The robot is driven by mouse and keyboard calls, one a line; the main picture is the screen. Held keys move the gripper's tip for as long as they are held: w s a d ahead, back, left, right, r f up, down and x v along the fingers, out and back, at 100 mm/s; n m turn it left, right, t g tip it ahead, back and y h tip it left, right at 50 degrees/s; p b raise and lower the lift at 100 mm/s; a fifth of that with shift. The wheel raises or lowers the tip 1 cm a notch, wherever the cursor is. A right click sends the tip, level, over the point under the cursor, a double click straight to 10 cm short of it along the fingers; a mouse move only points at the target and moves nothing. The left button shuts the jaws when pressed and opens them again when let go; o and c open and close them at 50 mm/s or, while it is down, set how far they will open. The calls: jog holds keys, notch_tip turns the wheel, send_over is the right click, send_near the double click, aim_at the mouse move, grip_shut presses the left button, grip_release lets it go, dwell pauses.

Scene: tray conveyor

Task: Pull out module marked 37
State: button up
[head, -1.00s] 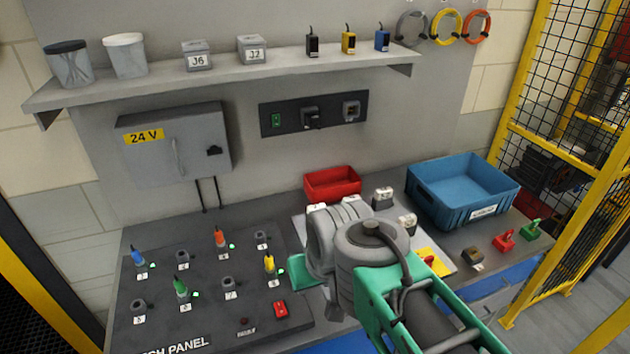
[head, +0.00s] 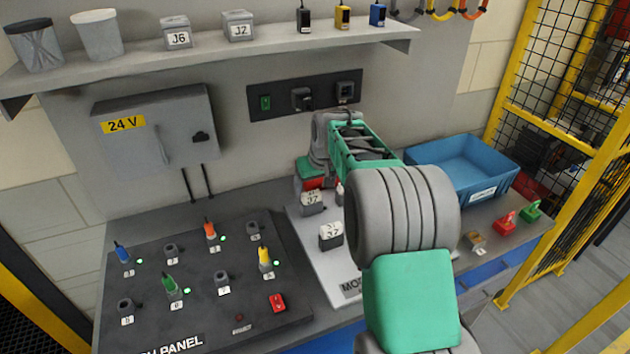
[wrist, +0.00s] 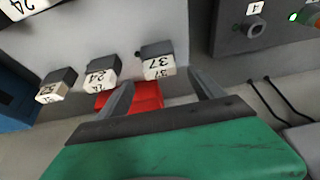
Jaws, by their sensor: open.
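The module marked 37 (wrist: 158,65) is a small dark block with a white label face, on the grey board in the wrist view. My gripper (wrist: 161,80) is open, its two fingers either side of the line to this module, with nothing held. I cannot tell whether the fingertips reach around it or stop short. In the head view a white-labelled module (head: 312,205), whose label looks like 37, stands at the back left of the board (head: 345,285).
Beside it in the wrist view are a module marked 24 (wrist: 101,76) and another module (wrist: 56,86). A red bin (wrist: 148,95) lies behind the row. A second module (head: 330,237) is nearer the front. A blue crate (head: 495,195) stands right, the dark panel (head: 190,300) left.

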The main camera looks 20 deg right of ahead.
aim_at(311, 193)
jog(key=p+x, duration=0.1)
jog(key=x, duration=0.4)
jog(key=shift+f, duration=0.1)
jog(key=c, duration=1.2)
jog(key=o, duration=1.2)
